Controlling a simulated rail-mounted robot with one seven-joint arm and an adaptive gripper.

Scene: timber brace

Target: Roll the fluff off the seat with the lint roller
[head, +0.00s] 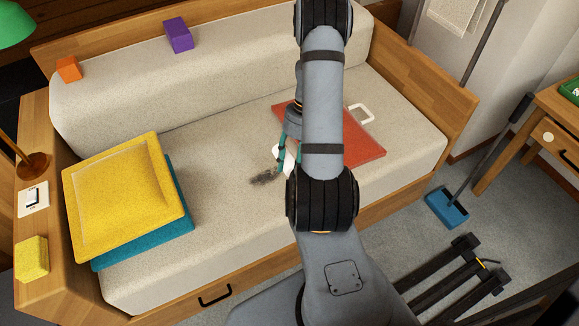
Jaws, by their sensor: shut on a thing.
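A patch of dark grey fluff (264,178) lies on the beige seat (225,130) of the wooden sofa, near the middle. My gripper (284,150), with teal fingers, is low over the seat just right of and behind the fluff. It is shut on the lint roller (277,158), of which only a small white part shows beside the fingers. My arm hides the rest of the roller, and I cannot tell whether it touches the seat.
A red flat case (365,145) with a white handle lies on the seat, partly behind my arm. Yellow (125,195) and teal (180,222) cushions are stacked at left. Purple (178,35) and orange (68,69) blocks sit along the back.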

